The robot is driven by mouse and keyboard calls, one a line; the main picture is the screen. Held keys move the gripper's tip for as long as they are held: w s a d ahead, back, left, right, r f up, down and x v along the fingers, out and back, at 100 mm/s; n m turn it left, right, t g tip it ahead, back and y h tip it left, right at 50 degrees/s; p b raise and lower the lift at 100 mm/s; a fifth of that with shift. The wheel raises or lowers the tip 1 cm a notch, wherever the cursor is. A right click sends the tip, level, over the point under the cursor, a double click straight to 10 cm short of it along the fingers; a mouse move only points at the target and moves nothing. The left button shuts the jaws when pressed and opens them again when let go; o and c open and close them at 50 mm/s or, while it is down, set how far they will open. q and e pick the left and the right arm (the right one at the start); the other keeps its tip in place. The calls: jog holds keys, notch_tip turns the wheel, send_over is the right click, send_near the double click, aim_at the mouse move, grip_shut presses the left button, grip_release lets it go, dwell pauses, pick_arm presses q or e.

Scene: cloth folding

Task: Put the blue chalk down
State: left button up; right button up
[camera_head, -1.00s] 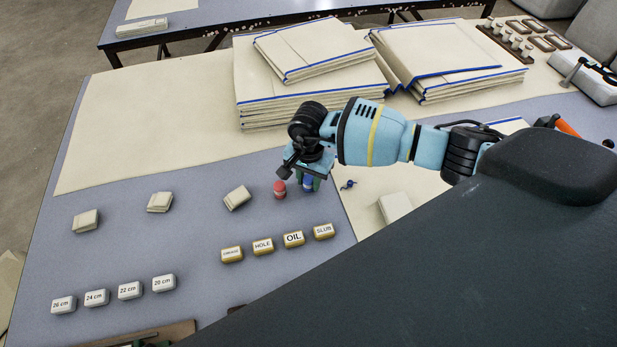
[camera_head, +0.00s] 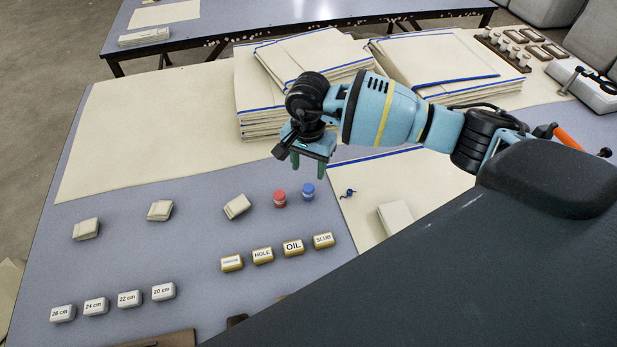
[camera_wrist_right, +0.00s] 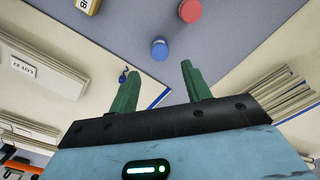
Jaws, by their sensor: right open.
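The blue chalk (camera_head: 308,191) stands upright on the grey table top, just right of the red chalk (camera_head: 280,197), with a small gap between them. My right gripper (camera_head: 308,169) is open and empty, raised above and behind the two chalks in the head view. In the right wrist view its two green fingers (camera_wrist_right: 160,92) are spread apart with nothing between them. The blue chalk (camera_wrist_right: 159,49) shows beyond the fingertips there, beside the red chalk (camera_wrist_right: 189,11). My left gripper is not in view.
Brass labelled blocks (camera_head: 293,247) and white size blocks (camera_head: 129,299) sit in rows nearer the front. Folded cloth stacks (camera_head: 262,110) stand behind my right gripper. A small dark blue item (camera_head: 348,193) lies on the cream cloth to the right. Bare table (camera_head: 190,255) shows at left.

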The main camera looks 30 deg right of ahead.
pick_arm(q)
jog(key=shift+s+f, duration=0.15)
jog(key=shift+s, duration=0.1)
pick_arm(e)
notch_tip(320, 180, up, 3)
jog(key=shift+r, duration=0.15)
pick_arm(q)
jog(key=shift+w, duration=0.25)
